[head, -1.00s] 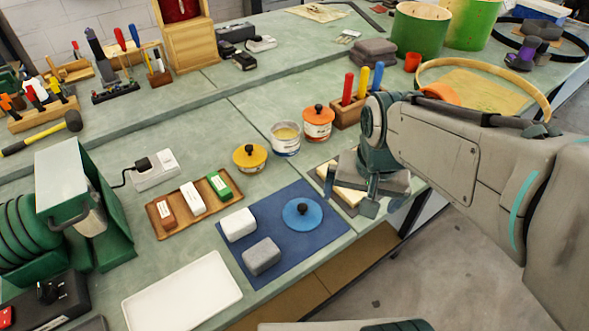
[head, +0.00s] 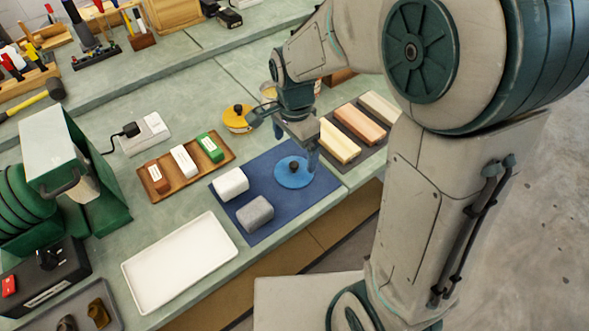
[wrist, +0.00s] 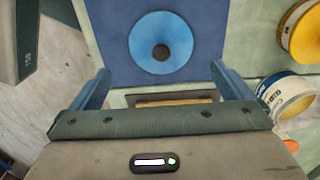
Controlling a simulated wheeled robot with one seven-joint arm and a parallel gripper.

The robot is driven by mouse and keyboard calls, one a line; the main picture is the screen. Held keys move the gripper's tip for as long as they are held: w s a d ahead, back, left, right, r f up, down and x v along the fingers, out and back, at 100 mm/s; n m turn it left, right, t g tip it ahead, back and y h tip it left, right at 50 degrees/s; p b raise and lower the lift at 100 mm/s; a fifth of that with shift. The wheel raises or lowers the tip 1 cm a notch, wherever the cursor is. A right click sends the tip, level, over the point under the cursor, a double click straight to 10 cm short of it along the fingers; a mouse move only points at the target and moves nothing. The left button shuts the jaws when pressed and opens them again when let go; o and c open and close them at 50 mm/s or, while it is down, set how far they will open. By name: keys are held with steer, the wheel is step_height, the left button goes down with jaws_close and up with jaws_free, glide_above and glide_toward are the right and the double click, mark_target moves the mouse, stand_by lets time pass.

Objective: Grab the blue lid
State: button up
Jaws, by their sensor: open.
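The blue lid (head: 285,175) is a round disc with a dark knob, lying flat on the dark blue mat (head: 290,210). In the wrist view the lid (wrist: 161,46) lies beyond my fingers, roughly centred between them, with its knob in plain view. My gripper (head: 282,142) is open and empty, above the back edge of the mat close to the lid. Its two fingers (wrist: 160,85) stand wide apart in the wrist view. I see no contact with the lid.
Long blocks (head: 339,141) lie to the right. A white tray (head: 180,262) is at front left.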

mark_target(294, 164)
steer(key=shift+f, duration=3.55)
steer(key=shift+w, duration=0.1)
steer(key=shift+c, duration=0.3)
steer(key=c, duration=0.7)
